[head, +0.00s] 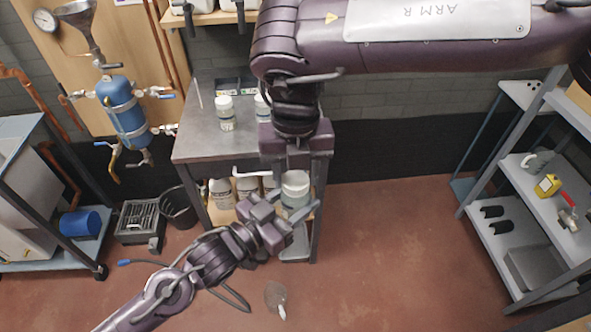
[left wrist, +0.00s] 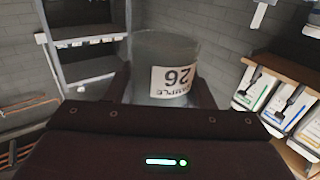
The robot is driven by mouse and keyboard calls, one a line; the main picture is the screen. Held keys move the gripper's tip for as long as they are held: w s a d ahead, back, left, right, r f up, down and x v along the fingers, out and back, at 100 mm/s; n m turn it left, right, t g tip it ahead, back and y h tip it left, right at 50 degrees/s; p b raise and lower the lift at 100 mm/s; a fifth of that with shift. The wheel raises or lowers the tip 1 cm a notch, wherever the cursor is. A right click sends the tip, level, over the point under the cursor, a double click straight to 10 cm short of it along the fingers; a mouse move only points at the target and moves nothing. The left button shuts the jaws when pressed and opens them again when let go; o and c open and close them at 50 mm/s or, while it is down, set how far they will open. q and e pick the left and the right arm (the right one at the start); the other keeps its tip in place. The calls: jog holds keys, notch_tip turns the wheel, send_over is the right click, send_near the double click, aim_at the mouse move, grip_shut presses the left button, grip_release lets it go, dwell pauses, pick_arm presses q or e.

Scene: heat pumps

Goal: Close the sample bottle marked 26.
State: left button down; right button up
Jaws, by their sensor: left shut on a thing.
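The sample bottle marked 26 (left wrist: 175,78) is translucent, and its label appears upside down in the left wrist view. In the head view the bottle (head: 295,201) has a white top and looks upright. My left gripper (head: 288,222) is shut on it, with a finger on each side in the wrist view (left wrist: 165,92). My right gripper (head: 296,168) points down just above the bottle, its fingers apart on either side of the white top. Whether they touch it is not clear. In the wrist view the bottle's neck end is hidden behind my gripper.
A grey bench (head: 195,140) stands behind, with a white-capped bottle (head: 225,115) and another partly hidden. More bottles (head: 220,193) stand on its lower shelf. A shelf rack (head: 500,215) is at right, a blue tank (head: 124,110) at left. The floor at centre right is clear.

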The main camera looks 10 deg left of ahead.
jog(key=c, duration=0.6)
jog(key=o, duration=1.2)
notch_tip(320, 180, up, 12)
jog(key=shift+a+f, duration=0.1)
